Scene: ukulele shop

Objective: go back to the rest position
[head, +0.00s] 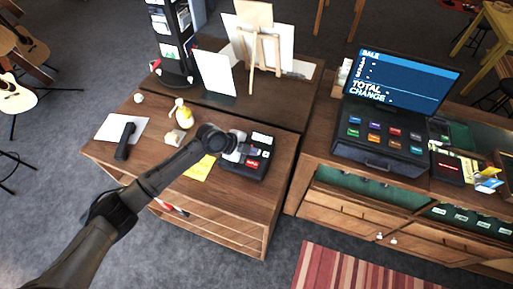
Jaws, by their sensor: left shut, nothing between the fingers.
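My left arm comes in from the lower left and reaches over the wooden counter. My left gripper (250,151) is shut and empty. It is over a small black device with coloured keys (255,160), and I cannot tell whether it touches the device. The gripper and wrist hide part of the device's left side. My right gripper is not in view.
A cash register (384,139) with a screen (408,80) stands at the right. Guitars (15,95) stand at the left.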

